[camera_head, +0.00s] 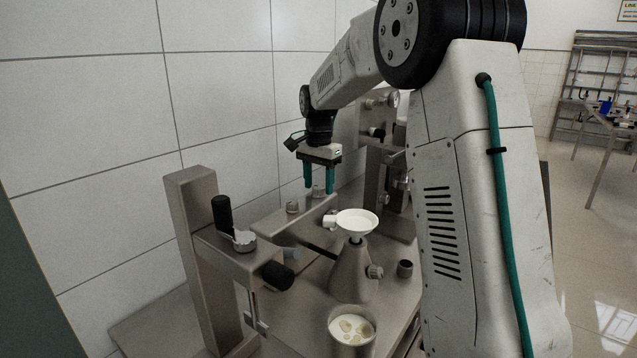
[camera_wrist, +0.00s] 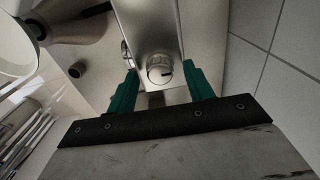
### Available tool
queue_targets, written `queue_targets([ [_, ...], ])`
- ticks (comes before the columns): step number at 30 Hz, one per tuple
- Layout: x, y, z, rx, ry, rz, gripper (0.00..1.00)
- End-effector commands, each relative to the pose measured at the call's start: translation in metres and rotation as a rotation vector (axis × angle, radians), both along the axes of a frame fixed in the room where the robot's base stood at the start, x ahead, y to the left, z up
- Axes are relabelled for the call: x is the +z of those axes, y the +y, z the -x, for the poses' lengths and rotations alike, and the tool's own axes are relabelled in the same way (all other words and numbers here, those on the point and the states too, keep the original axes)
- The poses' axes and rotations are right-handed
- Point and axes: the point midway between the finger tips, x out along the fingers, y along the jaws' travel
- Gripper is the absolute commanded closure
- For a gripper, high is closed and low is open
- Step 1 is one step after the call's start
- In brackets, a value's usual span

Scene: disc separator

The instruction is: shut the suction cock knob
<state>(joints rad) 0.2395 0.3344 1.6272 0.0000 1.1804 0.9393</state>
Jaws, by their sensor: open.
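A round silver knob (camera_wrist: 159,68) with a dark index line sits on a metal panel in the wrist view; I take it for the suction cock knob. It appears between the green fingertips of my gripper (camera_wrist: 160,82), one finger on each side, with visible gaps. In the head view my gripper (camera_head: 320,187) points down over the back of the bench, fingers apart and empty. A silver knob (camera_head: 319,191) shows between or just behind the fingers there. Whether the fingertips are level with the knob or above it, I cannot tell.
A metal flask (camera_head: 350,275) with a white funnel (camera_head: 357,222) stands in front of my gripper. A cup of pale contents (camera_head: 351,328) is nearer. The tiled wall is behind.

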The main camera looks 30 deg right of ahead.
Motion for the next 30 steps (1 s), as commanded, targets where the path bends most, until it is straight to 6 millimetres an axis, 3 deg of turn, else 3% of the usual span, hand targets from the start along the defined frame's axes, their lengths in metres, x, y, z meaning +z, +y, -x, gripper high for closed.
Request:
queue_targets([
  [8,-0.0028,0.0,0.0,0.0,0.0,0.0,0.48],
  [13,-0.0026,0.0,0.0,0.001,0.0,0.0,0.9],
  [14,-0.0026,0.0,0.0,0.001,0.0,0.0,0.93],
  [23,-0.0023,0.0,-0.0001,0.024,-0.001,0.0,0.93],
  [30,-0.0022,0.0001,-0.0002,0.139,-0.001,0.0,0.93],
])
